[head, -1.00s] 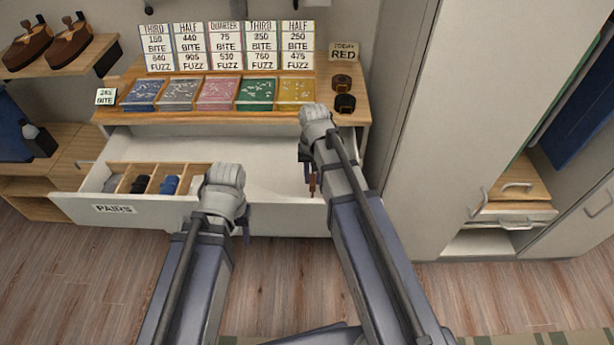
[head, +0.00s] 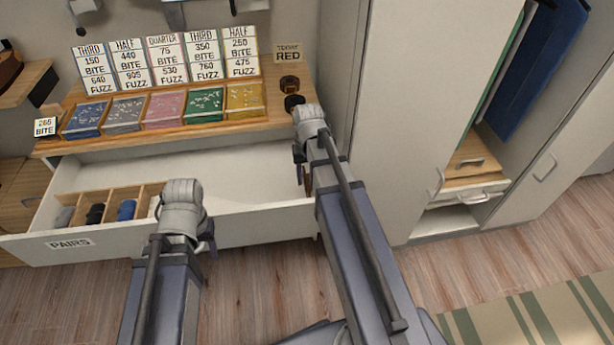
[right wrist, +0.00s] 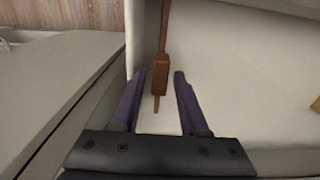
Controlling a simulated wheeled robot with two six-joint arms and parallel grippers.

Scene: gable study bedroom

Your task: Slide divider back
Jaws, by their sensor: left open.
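The pulled-out white drawer (head: 250,225), labelled PAIRS, holds a wooden organiser with thin divider walls at its left end. A thin brown wooden piece, seemingly a divider (right wrist: 160,75), stands near the drawer's end wall in the right wrist view. Its thicker block lies between the fingers of my right gripper (right wrist: 158,74), with gaps on both sides. My right gripper (head: 304,182) is open, low inside the drawer's right end. My left gripper (head: 208,240) is open and empty at the drawer front, right of the organiser; its fingers are mostly hidden behind the wrist.
The organiser (head: 120,196) holds dark and blue rolled items. Above the drawer, a wooden top (head: 60,143) carries several coloured trays, price cards, a TODAY RED sign (head: 288,53) and two dark round items. A tall wardrobe (head: 410,110) stands close to my right arm. The drawer's middle is clear.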

